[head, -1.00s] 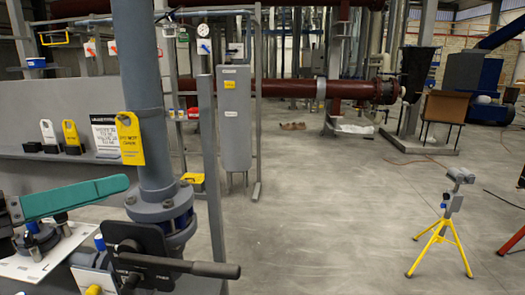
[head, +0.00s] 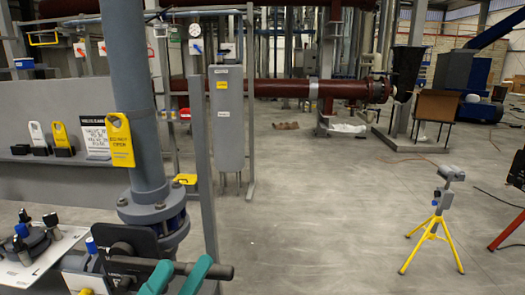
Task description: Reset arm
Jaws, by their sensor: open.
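My gripper (head: 176,277) shows at the bottom of the head view as two teal fingers with a gap between them. It is open, with nothing seen held. The fingers overlap the black lever handle (head: 222,272) of the valve in the picture; I cannot tell whether they touch it. The lever sits below the flange (head: 153,208) of the grey vertical pipe (head: 135,100). The rest of my arm is outside the frame.
A white plate with a dark knobbed fitting (head: 62,250) lies at lower left. A yellow tag (head: 121,140) hangs by the pipe. A grey cabinet (head: 227,120) stands behind. The floor (head: 320,220) is clear up to a yellow tripod (head: 436,235).

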